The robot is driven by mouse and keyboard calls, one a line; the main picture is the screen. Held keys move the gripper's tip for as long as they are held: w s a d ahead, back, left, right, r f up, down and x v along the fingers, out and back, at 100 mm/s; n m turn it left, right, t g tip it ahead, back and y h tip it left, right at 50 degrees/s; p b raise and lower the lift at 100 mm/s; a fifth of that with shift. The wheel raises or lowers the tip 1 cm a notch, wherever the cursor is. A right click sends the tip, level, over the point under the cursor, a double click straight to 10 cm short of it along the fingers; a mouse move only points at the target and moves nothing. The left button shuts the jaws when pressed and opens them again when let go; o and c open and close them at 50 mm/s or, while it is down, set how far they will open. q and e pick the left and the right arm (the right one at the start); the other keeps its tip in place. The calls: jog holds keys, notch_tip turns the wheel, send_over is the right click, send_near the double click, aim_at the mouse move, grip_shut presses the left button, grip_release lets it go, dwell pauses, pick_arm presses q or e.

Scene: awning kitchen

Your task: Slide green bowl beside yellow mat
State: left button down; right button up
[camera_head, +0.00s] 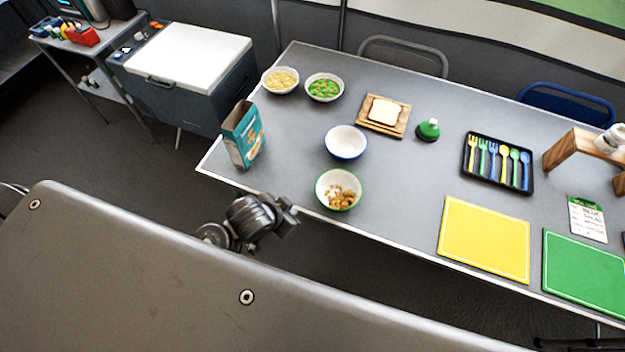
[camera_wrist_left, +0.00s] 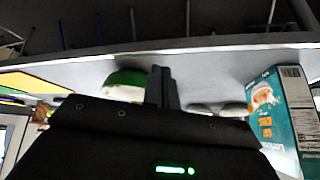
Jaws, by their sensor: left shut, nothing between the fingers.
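The green bowl (camera_head: 325,199), white inside with a green rim and holding brown cereal, stands upright near the table's front edge. It also shows in the left wrist view (camera_wrist_left: 122,92), partly hidden by my gripper. The yellow mat (camera_head: 484,240) lies flat to the right of the bowl along the front edge, with a clear gap of table between them. My left gripper (camera_head: 291,213) is shut and empty, just left of the green bowl by the table edge. Its closed fingers (camera_wrist_left: 162,88) show in the left wrist view. Whether they touch the bowl cannot be told. My right gripper does not show.
A blue-rimmed bowl (camera_head: 346,142) stands just behind the green bowl. A teal cereal box (camera_head: 243,135) stands at the table's left end. A green mat (camera_head: 585,271) lies right of the yellow mat. A cutlery tray (camera_head: 499,188) sits behind it.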

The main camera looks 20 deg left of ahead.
pick_arm(q)
jog(key=w+d+r+m+t+h, duration=0.1)
jog(key=w+d+r+m+h, duration=0.35)
jog(key=w+d, duration=0.4)
jog(key=m+g+y, duration=0.3)
jog(key=m+g, duration=0.4)
send_near(303, 188)
jog(key=p+x, duration=0.1)
jog(key=x, duration=0.5)
jog(key=shift+d, duration=0.15)
jog(key=shift+w+d+r+p, duration=0.15)
jog(key=shift+d+p, duration=0.25)
jog(key=shift+d, duration=0.2)
jog(key=shift+d+r+p, duration=0.1)
jog(key=shift+d+p, duration=0.3)
jog(key=shift+d, duration=0.25)
jog(key=shift+d+f, duration=0.1)
jog(key=shift+d, duration=0.6)
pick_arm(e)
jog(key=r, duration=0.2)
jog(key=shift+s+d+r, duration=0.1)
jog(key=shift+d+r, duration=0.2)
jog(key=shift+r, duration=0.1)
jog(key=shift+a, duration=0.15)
